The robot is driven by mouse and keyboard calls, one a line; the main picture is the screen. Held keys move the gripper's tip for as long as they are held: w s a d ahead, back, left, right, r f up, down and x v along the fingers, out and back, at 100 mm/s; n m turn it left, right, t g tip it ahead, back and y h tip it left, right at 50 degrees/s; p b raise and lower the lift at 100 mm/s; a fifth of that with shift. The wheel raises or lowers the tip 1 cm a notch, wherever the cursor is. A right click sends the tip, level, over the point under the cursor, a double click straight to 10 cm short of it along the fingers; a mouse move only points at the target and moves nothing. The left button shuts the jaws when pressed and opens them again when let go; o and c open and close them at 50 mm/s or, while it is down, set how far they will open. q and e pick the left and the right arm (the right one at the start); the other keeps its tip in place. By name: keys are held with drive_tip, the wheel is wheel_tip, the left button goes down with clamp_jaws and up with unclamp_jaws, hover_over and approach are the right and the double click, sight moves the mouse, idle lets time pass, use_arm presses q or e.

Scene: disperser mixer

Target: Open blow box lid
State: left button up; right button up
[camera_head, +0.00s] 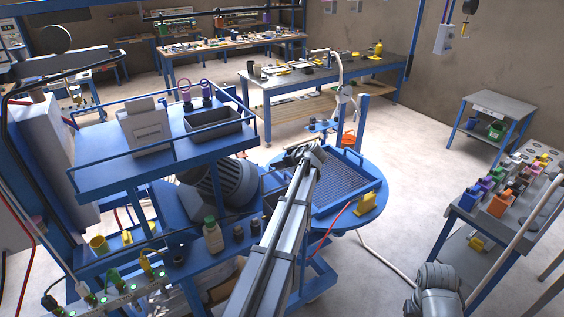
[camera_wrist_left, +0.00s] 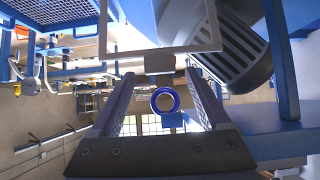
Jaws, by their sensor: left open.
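My left arm reaches from the bottom middle of the head view, and its gripper (camera_head: 308,155) is beside the near left edge of a blue box with a perforated floor (camera_head: 343,190). In the left wrist view the gripper (camera_wrist_left: 160,82) has its fingers apart, with nothing held between them. Just beyond the fingertips is a grey tab (camera_wrist_left: 160,63) on a pale rectangular frame (camera_wrist_left: 210,48), possibly the blow box lid; I cannot be sure. My arm hides part of the area beside the box in the head view. My right gripper is not in view.
A grey ribbed motor (camera_head: 228,183) stands left of my arm, also close in the left wrist view (camera_wrist_left: 235,50). A blue upper shelf (camera_head: 95,165) carries a dark tray (camera_head: 212,124). A yellow block (camera_head: 367,202) sits on the round blue table.

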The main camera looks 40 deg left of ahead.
use_arm(q)
drive_tip(key=p+v, duration=0.3)
drive_tip(key=v, duration=0.4)
drive_tip(key=shift+p, duration=0.3)
drive_tip(key=s+d+f+m+h+b, duration=0.1)
drive_tip(key=s+d+f+m+b, duration=0.15)
drive_tip(key=d+f+b, duration=0.4)
drive_tip(key=s+d+f+m+g+h+b, duration=0.15)
drive_tip(key=s+d+f, duration=0.25)
drive_tip(key=d, duration=0.5)
drive_tip(key=s+d+f+m+h+b, duration=0.2)
drive_tip(key=s+d+f+m+b, duration=0.1)
drive_tip(key=d+f, duration=0.35)
drive_tip(key=s+d+f+m+g+h+b, duration=0.1)
drive_tip(key=s+d+f+m+b, duration=0.4)
drive_tip(key=s+d, duration=0.5)
drive_tip(key=s+d+f+m+g+h+b, duration=0.2)
drive_tip(key=s+d+f+m+h+b, duration=0.1)
drive_tip(key=s+d+f, duration=0.4)
drive_tip(key=s+d+m+b, duration=0.1)
drive_tip(key=s+d+m, duration=0.1)
drive_tip(key=s+d, duration=0.1)
drive_tip(key=shift+d+f+b, duration=0.25)
drive_tip(key=shift+d+b, duration=0.1)
drive_tip(key=shift+d, duration=0.05)
